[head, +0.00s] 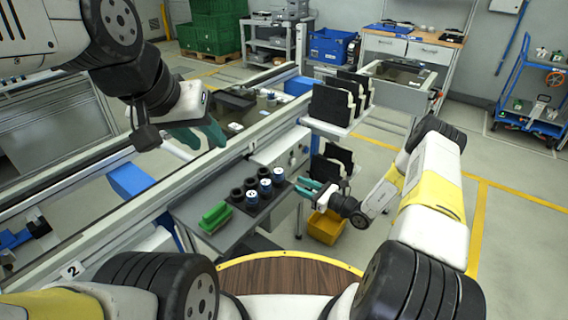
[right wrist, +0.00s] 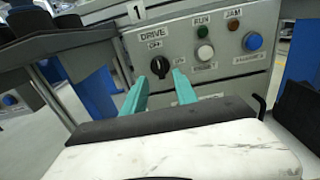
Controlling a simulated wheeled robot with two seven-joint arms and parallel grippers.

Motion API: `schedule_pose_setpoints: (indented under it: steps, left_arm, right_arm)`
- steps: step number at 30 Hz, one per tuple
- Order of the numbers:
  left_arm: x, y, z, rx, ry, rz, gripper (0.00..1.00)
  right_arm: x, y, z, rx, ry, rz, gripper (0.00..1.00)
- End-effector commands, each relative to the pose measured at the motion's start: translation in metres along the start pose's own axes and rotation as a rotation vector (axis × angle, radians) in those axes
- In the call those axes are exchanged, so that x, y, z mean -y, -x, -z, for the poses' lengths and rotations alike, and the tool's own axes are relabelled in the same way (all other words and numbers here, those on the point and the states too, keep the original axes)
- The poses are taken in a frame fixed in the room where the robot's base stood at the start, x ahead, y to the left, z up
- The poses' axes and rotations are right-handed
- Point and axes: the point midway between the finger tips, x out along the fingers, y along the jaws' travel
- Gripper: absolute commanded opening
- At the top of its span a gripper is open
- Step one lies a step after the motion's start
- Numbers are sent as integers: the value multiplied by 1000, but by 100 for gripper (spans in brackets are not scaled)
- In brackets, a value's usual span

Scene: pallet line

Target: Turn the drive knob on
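The drive knob (right wrist: 160,67) is a black rotary knob on a grey control panel (right wrist: 228,80) in the right wrist view. "DRIVE" and what looks like "OFF" are printed above it, with a small label at its lower right. Its ridge looks roughly upright; its exact setting is hard to read. My right gripper (right wrist: 158,88) is open, its two teal fingers pointing at the panel on either side of the knob's line, seemingly short of it. In the head view the right gripper (head: 308,187) is beside the workbench. My left gripper (head: 198,136) is open and empty above the conveyor.
A yellow bin (head: 325,228) stands below.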

Motion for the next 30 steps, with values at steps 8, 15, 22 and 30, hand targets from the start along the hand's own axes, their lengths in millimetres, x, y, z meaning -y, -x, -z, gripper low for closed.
schedule_pose_setpoints:
  steps: [8, 15, 22, 30]
  left_arm:
    - [0, 0, 0, 0, 0, 0, 36]
    - [0, 0, 0, 0, 0, 0, 36]
    - [0, 0, 0, 0, 0, 0, 36]
    - [0, 0, 0, 0, 0, 0, 36]
  right_arm:
    - [-1, -45, 0, 0, 1, -4, 35]
    - [-1, -60, -1, 0, 0, -2, 35]
    - [0, -60, -1, 0, 0, -1, 33]
    - [0, -60, -1, 0, 0, -1, 0]
